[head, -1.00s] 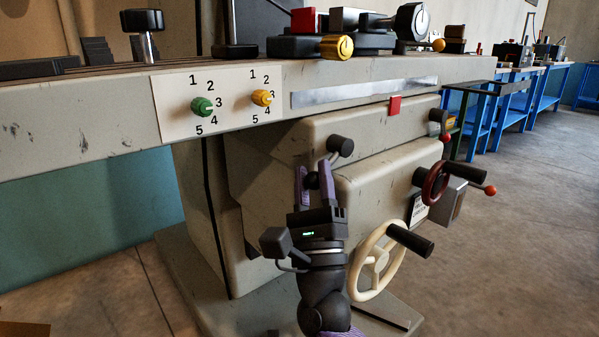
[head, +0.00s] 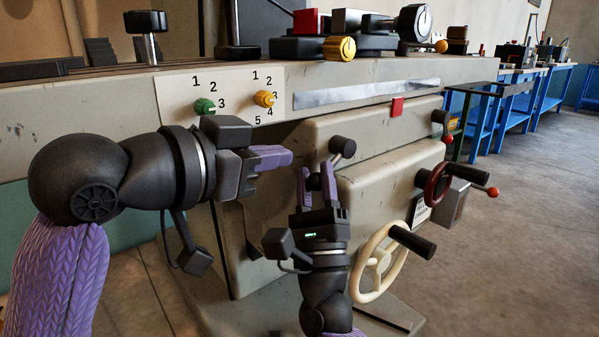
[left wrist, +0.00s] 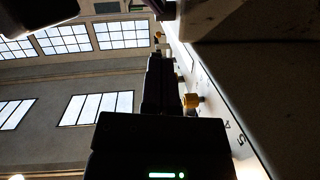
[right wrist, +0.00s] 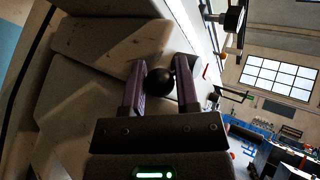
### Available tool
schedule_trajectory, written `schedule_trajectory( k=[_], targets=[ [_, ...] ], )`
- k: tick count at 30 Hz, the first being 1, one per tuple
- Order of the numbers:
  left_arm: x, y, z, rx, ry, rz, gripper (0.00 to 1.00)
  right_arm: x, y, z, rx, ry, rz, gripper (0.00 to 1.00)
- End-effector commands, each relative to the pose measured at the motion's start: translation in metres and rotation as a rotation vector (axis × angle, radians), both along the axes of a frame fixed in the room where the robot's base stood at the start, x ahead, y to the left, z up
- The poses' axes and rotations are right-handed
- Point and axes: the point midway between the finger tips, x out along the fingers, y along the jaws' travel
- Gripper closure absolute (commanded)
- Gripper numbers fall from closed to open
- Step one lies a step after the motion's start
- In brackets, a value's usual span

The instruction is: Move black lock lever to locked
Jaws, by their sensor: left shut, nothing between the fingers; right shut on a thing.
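The black lock lever (head: 342,147) is on the grey machine front, with its round hub at the upper right and its arm sloping down-left. Its black ball end (right wrist: 160,82) lies between the purple fingers of my right gripper (right wrist: 160,75) in the right wrist view. In the head view my right gripper (head: 316,182) points up from below, shut on the ball, which its fingers mostly hide. My left gripper (head: 289,157) is shut and empty, pointing right, just up-left of the right fingers.
A cream handwheel (head: 368,262) with a black handle is right of my right wrist. A dark red handwheel (head: 436,184) is farther right. Green (head: 205,105) and yellow (head: 264,98) dials sit above my left gripper. Open floor lies at the right.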

Motion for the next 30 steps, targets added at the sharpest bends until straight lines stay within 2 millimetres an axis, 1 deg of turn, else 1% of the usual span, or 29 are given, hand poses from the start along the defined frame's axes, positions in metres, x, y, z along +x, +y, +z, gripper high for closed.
schedule_trajectory(
  k=[1,3,6,9,14,23,28,30],
  targets=[
    [0.007,-0.009,-0.002,-0.003,0.004,-0.003,1.00,0.001,-0.001,0.000,0.003,0.003,0.000,1.00],
    [0.017,-0.019,-0.005,-0.001,0.003,-0.002,1.00,0.001,-0.001,0.000,0.003,0.003,0.000,1.00],
    [0.026,-0.025,-0.019,0.000,0.005,0.000,1.00,0.001,-0.001,0.000,0.004,0.003,-0.001,1.00],
    [0.031,-0.030,-0.030,-0.001,0.003,0.001,1.00,0.001,-0.002,0.000,0.003,0.003,-0.002,1.00],
    [0.036,-0.033,-0.037,0.000,0.001,0.001,1.00,0.001,-0.002,0.000,0.003,0.003,-0.002,1.00],
    [0.036,-0.033,-0.038,-0.001,0.000,0.001,1.00,0.001,-0.002,0.000,0.003,0.003,-0.002,1.00],
    [0.040,-0.036,-0.050,0.001,0.003,0.002,1.00,0.001,-0.002,0.000,0.003,0.001,-0.002,1.00],
    [0.041,-0.037,-0.051,0.002,0.003,0.002,1.00,0.001,-0.002,0.001,0.003,0.000,-0.002,1.00]
  ],
)
